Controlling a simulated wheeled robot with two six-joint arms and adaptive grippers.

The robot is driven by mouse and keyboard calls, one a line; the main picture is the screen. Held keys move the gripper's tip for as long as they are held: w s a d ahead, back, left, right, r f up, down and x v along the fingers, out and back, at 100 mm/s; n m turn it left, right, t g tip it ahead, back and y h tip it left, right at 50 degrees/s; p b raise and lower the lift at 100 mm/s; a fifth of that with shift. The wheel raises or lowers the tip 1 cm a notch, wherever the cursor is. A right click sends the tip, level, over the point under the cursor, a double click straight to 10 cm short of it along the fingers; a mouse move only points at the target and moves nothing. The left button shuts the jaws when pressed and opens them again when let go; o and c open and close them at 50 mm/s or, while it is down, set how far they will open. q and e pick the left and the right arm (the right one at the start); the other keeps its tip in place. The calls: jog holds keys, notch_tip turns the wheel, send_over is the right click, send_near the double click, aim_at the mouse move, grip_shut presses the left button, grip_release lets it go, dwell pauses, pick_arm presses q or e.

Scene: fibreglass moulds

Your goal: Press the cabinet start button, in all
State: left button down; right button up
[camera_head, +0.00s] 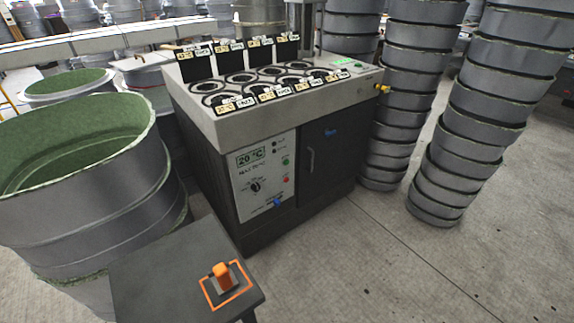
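The cabinet (330,190) stands in the middle, with a light top and a dark body. Its front left part carries a white control panel (251,190) with a "20 °C" display (251,157) and a black rotary knob (255,186). On the panel's right side are a small green button (285,161) and a small red button (286,180) below it. Their labels are too small to read, so I cannot tell for sure which is start. Neither of my grippers is in view, and nothing covers the panel.
A dark stand (165,280) in front holds an orange object (222,275) inside an orange square outline. A large grey mould with green inside (80,200) stands left. Grey mould stacks (490,110) stand right. The floor (400,270) at front right is clear.

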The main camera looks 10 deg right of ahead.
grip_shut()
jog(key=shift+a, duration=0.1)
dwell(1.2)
